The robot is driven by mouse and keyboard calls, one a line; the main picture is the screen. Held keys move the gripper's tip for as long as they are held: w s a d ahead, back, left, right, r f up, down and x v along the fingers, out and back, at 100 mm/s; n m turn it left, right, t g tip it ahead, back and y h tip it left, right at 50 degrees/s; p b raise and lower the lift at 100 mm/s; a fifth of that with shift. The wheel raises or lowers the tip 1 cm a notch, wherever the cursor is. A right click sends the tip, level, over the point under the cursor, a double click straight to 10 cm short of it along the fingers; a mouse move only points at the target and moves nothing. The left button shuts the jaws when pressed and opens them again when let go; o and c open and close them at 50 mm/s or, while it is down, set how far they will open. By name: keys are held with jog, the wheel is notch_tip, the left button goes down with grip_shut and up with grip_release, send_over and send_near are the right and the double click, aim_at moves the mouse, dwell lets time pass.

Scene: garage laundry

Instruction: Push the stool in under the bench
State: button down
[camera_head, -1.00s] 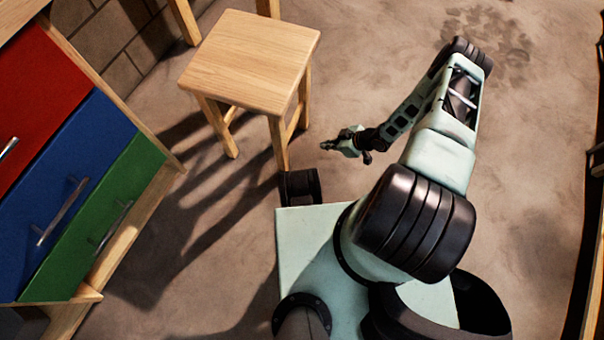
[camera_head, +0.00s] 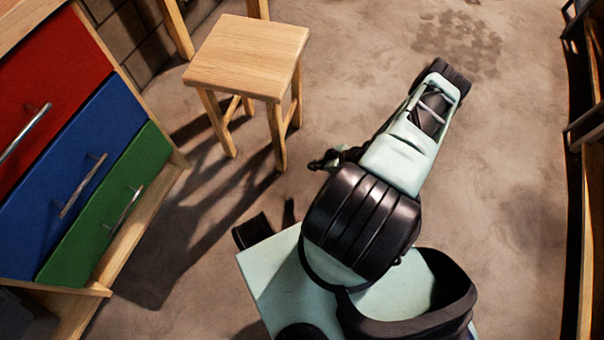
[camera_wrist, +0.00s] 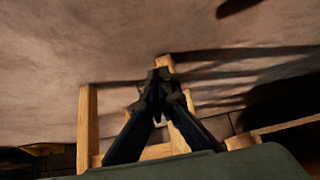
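The light wooden stool (camera_head: 248,58) stands upright on the floor at the upper middle of the head view. Its square seat and several legs show. Two wooden posts (camera_head: 178,28) rise behind it, probably the bench's legs; the bench top above them is out of view. My gripper (camera_head: 322,161) is low, to the right of the stool's near leg and apart from it, partly hidden by my arm. In the wrist view, my gripper's fingertips (camera_wrist: 158,76) meet with nothing seen between them. Wooden legs, probably the stool's, show beyond the fingers (camera_wrist: 87,120); contact cannot be judged there.
A cabinet with red (camera_head: 50,75), blue (camera_head: 78,170) and green drawers (camera_head: 115,210) stands at the left. A dark wall lies behind the stool. A wooden rack (camera_head: 590,200) runs along the right edge. The floor (camera_head: 480,150) right of my arm is clear.

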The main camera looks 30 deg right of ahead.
aim_at(284, 157)
jog(key=shift+w+a, duration=1.05)
jog(key=shift+w, duration=0.25)
jog(key=shift+w+a, duration=1.05)
jog(key=shift+w, duration=0.2)
jog(key=shift+w+a, duration=1.05)
jog(key=shift+w, duration=0.25)
jog(key=shift+w+a, duration=0.1)
jog(key=shift+w+a, duration=2.05)
jog(key=shift+w, duration=0.7)
jog(key=s+d, duration=0.5)
jog(key=s, duration=0.2)
jog(key=shift+w+d, duration=0.15)
